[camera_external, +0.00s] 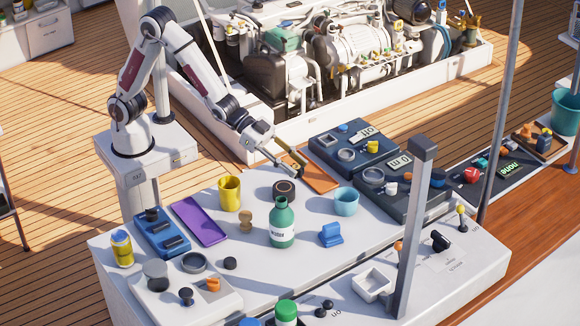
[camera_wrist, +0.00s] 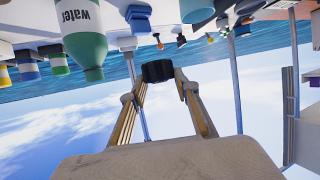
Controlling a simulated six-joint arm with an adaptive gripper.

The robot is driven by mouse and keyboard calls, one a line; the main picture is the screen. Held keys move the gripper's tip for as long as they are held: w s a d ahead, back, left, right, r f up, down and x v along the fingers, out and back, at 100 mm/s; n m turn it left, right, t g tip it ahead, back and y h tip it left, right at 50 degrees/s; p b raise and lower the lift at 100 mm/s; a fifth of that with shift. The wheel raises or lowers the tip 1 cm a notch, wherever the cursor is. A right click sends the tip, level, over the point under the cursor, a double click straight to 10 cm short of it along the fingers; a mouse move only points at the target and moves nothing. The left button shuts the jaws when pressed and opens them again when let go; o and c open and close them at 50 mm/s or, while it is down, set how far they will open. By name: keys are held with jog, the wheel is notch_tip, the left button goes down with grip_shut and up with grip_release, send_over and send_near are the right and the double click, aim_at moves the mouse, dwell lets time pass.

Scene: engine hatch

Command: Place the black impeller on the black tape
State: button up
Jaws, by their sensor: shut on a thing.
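My gripper (camera_external: 297,168) reaches out over the middle of the table, its fingers slanting down to the right. In the wrist view the gripper (camera_wrist: 158,84) is closed on the black impeller (camera_wrist: 157,70), a short dark round piece between the fingertips. In the external view the impeller is small and mostly hidden by the fingertips. The black tape (camera_external: 284,187), a dark roll with a brownish centre, lies flat on the white table, just below the gripper in the picture. The held impeller looks apart from it. I cannot tell the tape in the wrist view.
A green water bottle (camera_external: 282,225) stands in front of the tape. A yellow mug (camera_external: 230,193) is to the left and a light-blue cup (camera_external: 346,201) to the right. An orange tray (camera_external: 322,180) and dark-blue trays (camera_external: 352,165) lie behind. A purple tray (camera_external: 199,221) is farther left.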

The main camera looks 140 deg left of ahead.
jog(key=shift+s+n+g+y, duration=0.5)
jog(key=shift+s+n+y, duration=0.45)
jog(key=shift+s, duration=0.5)
jog(key=n+g+y, duration=0.2)
jog(key=n+y, duration=0.1)
send_over(280, 186)
jog(key=shift+f, duration=0.5)
jog(key=shift+m, duration=0.25)
jog(key=shift+w+f, duration=0.1)
jog(key=shift+f, duration=2.8)
jog(key=shift+f, duration=2.1)
jog(key=shift+f, duration=0.15)
